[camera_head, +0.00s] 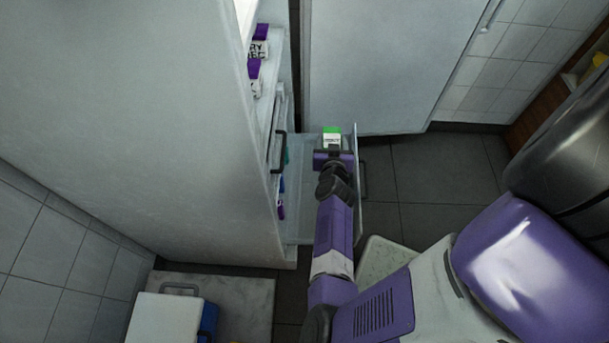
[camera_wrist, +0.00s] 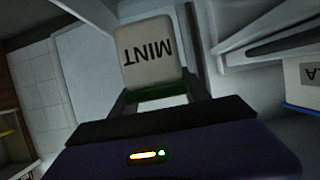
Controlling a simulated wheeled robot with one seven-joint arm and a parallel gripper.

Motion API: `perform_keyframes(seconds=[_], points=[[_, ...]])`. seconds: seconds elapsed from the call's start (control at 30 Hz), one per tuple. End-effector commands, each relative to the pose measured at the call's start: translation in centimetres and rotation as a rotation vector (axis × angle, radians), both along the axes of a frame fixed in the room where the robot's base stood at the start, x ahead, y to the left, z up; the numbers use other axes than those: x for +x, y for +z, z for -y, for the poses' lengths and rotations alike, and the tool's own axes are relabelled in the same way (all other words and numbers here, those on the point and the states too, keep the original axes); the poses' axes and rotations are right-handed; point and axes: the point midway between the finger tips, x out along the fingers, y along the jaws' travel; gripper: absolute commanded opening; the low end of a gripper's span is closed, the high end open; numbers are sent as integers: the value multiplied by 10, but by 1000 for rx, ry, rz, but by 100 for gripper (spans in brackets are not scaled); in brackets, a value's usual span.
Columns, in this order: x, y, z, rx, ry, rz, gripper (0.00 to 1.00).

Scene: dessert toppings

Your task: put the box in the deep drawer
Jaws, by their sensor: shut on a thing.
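The box is white with a green end and the word MINT on it. It shows in the head view (camera_head: 332,136) and, with its lettering upside down, in the wrist view (camera_wrist: 150,55). My gripper (camera_head: 332,149) is shut on the box. A see-through drawer (camera_head: 301,228) is pulled out from the tall grey cabinet (camera_head: 150,110). In the head view my gripper and the box overlap the far part of the drawer, near its front panel. I cannot tell how high the box is above the drawer floor.
Purple-capped containers (camera_head: 256,72) stand on a shelf above the drawer. A dark handle (camera_head: 279,152) is beside the drawer. A large pale door (camera_head: 385,60) is behind. Dark tiled floor (camera_head: 440,180) lies clear to the right. A white case (camera_head: 165,318) is at the bottom left.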

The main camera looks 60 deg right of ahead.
Motion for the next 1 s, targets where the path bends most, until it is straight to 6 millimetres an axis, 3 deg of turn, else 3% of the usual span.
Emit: perform_keyframes(seconds=[0.17,0.6,1.0], points=[[1,-31,0,1,3,-1,0],[1,-136,0,-1,4,-2,0],[0,-169,0,-1,1,0,0]])
